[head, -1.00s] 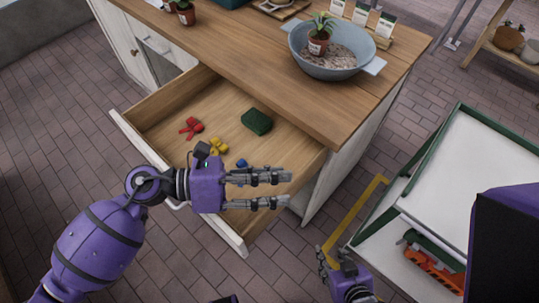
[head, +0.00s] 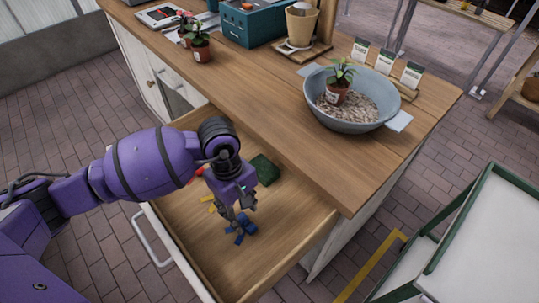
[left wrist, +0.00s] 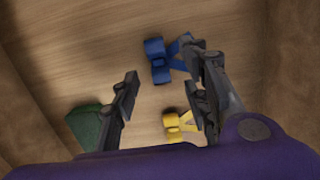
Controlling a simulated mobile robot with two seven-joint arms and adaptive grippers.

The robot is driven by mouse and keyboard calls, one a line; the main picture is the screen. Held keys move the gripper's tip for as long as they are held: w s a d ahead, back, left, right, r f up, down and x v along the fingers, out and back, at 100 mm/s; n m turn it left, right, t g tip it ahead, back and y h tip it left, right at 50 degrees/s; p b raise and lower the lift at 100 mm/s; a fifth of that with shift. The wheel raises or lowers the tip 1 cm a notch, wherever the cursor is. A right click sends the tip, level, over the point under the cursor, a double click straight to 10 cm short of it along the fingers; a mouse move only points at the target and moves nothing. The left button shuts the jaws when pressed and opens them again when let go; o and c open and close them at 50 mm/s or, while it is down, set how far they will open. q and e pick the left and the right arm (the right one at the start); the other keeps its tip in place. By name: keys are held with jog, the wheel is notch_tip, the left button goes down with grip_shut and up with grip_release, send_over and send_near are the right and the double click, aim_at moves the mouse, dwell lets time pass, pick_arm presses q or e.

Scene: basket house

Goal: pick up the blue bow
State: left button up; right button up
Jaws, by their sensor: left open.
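The blue bow (head: 239,238) lies on the floor of the open wooden drawer, just below my left gripper (head: 236,213). In the left wrist view, the blue bow (left wrist: 159,62) lies ahead of my open left gripper (left wrist: 160,78), and one finger covers part of its right side. The fingers point down into the drawer with nothing held between them. My right gripper is out of view.
A yellow bow (left wrist: 178,127) lies close to the right finger, and a green block (head: 266,170) lies toward the drawer's back. A red bow (head: 198,172) is mostly hidden by my arm. Drawer walls (head: 290,262) surround them. The countertop (head: 270,110) overhangs behind.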

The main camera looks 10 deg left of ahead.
aim_at(246, 222)
pick_arm(q)
jog(key=shift+s+d+f, duration=0.1)
jog(key=shift+d+f, duration=0.1)
jog(key=shift+f, duration=0.8)
jog(key=shift+s+d+f, duration=0.1)
jog(key=shift+d+f, duration=0.05)
jog(key=shift+f, duration=0.8)
jog(key=c, duration=0.8)
